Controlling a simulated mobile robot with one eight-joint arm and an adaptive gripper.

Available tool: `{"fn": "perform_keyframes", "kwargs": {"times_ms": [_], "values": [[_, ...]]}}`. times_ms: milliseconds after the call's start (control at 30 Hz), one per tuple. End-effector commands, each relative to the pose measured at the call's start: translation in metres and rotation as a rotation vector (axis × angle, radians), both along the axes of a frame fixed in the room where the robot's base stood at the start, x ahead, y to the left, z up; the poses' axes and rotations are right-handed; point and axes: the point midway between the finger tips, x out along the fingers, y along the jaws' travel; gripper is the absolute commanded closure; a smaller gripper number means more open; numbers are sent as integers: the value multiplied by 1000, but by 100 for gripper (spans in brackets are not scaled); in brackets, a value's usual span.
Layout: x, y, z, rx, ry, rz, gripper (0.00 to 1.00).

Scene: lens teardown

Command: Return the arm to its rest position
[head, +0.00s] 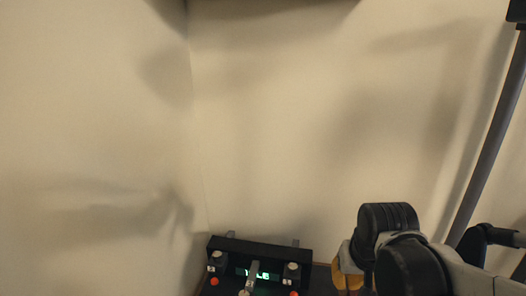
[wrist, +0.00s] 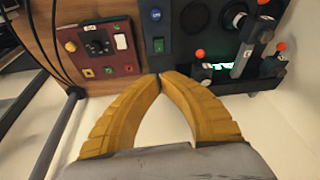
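My arm (head: 405,250) reaches in from the lower right of the head view, with a yellow part of my gripper showing beside its black joint. In the wrist view the two yellow fingers of my gripper (wrist: 160,77) curve inward and their tips meet. Nothing shows between them, so my gripper is shut and empty. The fingertips are hidden or cut off in the head view.
A black console (head: 262,247) with a green display, a lever and red knobs stands low in the head view. The wrist view shows its dark panel (wrist: 185,45), a red control box (wrist: 100,48), a wooden surface (wrist: 90,10) and black cables. Pale walls (head: 280,130) rise behind.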

Motion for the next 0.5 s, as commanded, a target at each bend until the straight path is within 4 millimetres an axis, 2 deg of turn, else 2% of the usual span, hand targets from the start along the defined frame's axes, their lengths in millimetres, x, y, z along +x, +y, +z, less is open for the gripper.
{"fn": "perform_keyframes", "kwargs": {"times_ms": [100,300,500], "values": [[-26,0,18,-9,-77,22,100],[-60,0,35,-27,-201,58,100],[-78,0,39,-40,-275,77,100]]}}
